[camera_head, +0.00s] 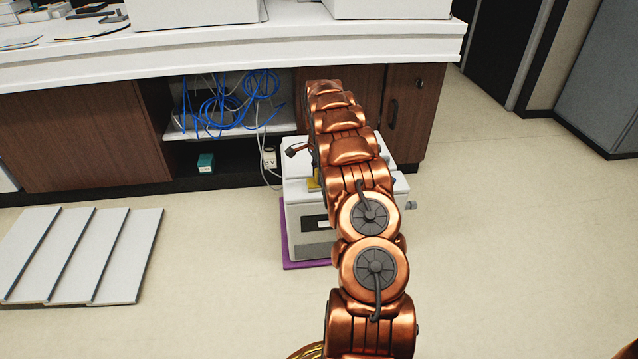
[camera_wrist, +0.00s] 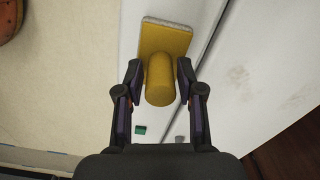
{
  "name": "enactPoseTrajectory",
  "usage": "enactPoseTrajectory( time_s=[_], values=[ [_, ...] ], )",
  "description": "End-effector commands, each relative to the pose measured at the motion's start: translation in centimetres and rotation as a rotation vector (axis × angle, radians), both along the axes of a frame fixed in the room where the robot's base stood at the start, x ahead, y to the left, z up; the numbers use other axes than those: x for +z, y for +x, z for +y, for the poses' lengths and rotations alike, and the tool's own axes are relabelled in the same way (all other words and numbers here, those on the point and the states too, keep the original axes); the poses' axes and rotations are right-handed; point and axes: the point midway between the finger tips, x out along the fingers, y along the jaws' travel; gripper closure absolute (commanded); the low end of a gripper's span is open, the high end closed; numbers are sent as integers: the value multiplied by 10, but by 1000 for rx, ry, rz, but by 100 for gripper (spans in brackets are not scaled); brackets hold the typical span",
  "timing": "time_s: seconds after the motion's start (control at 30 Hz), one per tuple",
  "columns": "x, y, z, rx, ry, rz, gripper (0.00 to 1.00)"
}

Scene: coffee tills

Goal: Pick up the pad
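A yellow pad (camera_wrist: 165,40) with a flat plate and a rounded knob rests on a white surface in the wrist view. In the head view only a small yellow bit (camera_head: 313,185) shows on the white machine (camera_head: 305,212), beside my copper arm, which hides the rest. My gripper (camera_wrist: 160,72) is open around the knob, one dark finger on each side. A gap shows between each finger and the knob.
The machine stands on a purple mat (camera_head: 284,238) on the floor, before a wooden counter (camera_head: 80,130). Blue cables (camera_head: 225,100) fill an open shelf. White stepped panels (camera_head: 78,255) lie at left. Floor at right is clear.

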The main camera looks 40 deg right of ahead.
Motion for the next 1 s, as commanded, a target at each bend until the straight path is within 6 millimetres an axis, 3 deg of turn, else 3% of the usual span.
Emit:
enactPoseTrajectory(
  time_s=[0.33, 0.67, 1.0],
  values=[
    [0, 0, 0, 0, 0, 0, 100],
    [1, 0, 0, 0, 0, 0, 100],
    [36, 0, 1, 0, 0, 1, 100]
  ],
)
